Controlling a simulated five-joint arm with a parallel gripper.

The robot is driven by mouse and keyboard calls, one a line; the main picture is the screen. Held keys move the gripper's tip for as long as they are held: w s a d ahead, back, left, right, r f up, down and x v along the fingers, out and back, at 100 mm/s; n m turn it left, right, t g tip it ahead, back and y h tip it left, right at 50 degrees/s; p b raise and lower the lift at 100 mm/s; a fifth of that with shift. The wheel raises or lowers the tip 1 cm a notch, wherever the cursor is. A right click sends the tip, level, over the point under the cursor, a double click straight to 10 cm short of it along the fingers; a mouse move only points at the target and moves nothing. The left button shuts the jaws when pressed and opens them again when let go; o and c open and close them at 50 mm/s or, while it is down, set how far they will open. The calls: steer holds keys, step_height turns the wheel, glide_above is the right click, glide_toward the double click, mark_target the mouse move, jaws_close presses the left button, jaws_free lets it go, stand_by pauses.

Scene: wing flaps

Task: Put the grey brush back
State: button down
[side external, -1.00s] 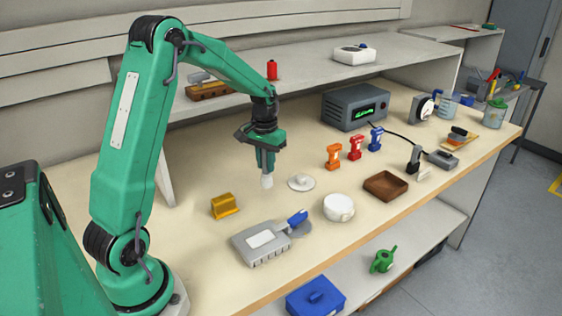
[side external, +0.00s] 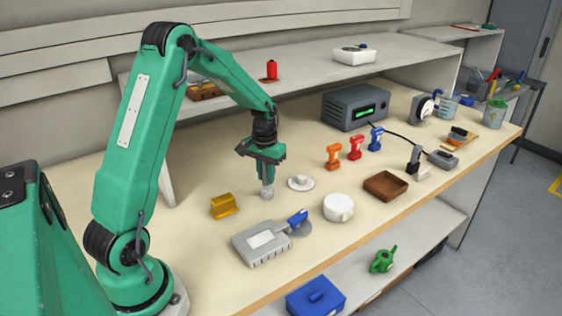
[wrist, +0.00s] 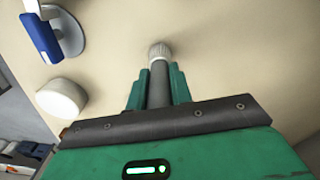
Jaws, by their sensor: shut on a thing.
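My gripper (side external: 266,178) is shut on the grey brush (side external: 267,192), which hangs upright with its pale bristle end down. In the wrist view the brush's grey handle (wrist: 158,85) sits between the green fingertips (wrist: 158,78), bristles past them. I cannot tell whether the bristles touch the bench. A pale round disc with a small raised centre (side external: 301,183) lies just right of the brush, apart from it.
A yellow block (side external: 224,206) stands left of the brush. A grey box (side external: 262,243), a blue-handled tool (side external: 297,218) and a white round pot (side external: 338,207) are nearer the front. A shelf overhangs behind.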

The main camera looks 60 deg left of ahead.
steer(key=shift+f, duration=0.15)
steer(key=c, duration=1.3)
jaws_free()
steer(key=shift+o, duration=0.2)
step_height(320, 180, up, 12)
steer(key=shift+s+r, duration=0.1)
steer(key=shift+r, duration=0.1)
steer(key=shift+d, duration=0.1)
